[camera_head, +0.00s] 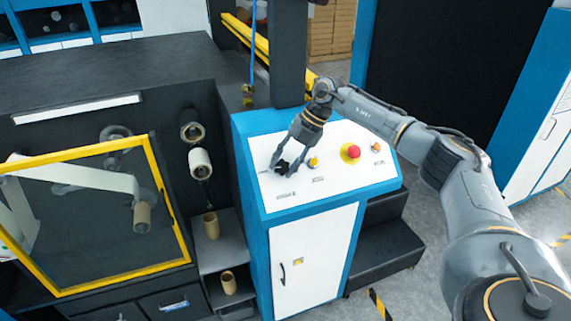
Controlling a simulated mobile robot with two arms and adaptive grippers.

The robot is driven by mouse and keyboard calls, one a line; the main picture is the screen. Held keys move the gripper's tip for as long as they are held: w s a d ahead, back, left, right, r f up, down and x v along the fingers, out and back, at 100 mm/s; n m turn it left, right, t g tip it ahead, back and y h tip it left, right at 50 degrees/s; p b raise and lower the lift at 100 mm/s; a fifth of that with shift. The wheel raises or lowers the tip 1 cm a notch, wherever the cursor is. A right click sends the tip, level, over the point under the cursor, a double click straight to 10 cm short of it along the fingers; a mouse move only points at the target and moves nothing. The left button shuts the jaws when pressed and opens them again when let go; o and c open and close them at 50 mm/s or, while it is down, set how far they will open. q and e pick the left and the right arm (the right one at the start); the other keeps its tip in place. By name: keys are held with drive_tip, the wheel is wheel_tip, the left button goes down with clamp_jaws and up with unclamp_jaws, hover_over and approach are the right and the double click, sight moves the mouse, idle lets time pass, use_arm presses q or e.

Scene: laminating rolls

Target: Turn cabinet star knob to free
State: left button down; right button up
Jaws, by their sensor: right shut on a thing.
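The black star knob (283,167) sits at the left of the white sloped panel (330,185) on top of the blue cabinet (254,222). My right gripper (290,164) comes down from above and is shut on the star knob, its fingers around it. The fingers partly hide the knob, and I cannot read its marks. My left gripper is not in view.
A yellow button (313,162), a red mushroom button (351,153) and a small orange button (376,147) are right of the knob. A yellow-framed guard (165,204) stands at left. Cardboard cores (211,226) sit on shelves beside the cabinet. Black steps (392,247) stand at right.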

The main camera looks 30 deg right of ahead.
drive_tip(key=shift+a+f+n+g+h, duration=0.15)
drive_tip(key=shift+n+g+h, duration=0.45)
drive_tip(key=shift+n+h, duration=0.15)
drive_tip(key=o, duration=1.2)
drive_tip(key=shift+r, duration=0.2)
drive_tip(key=v, duration=1.1)
drive_tip(key=shift+r, duration=0.35)
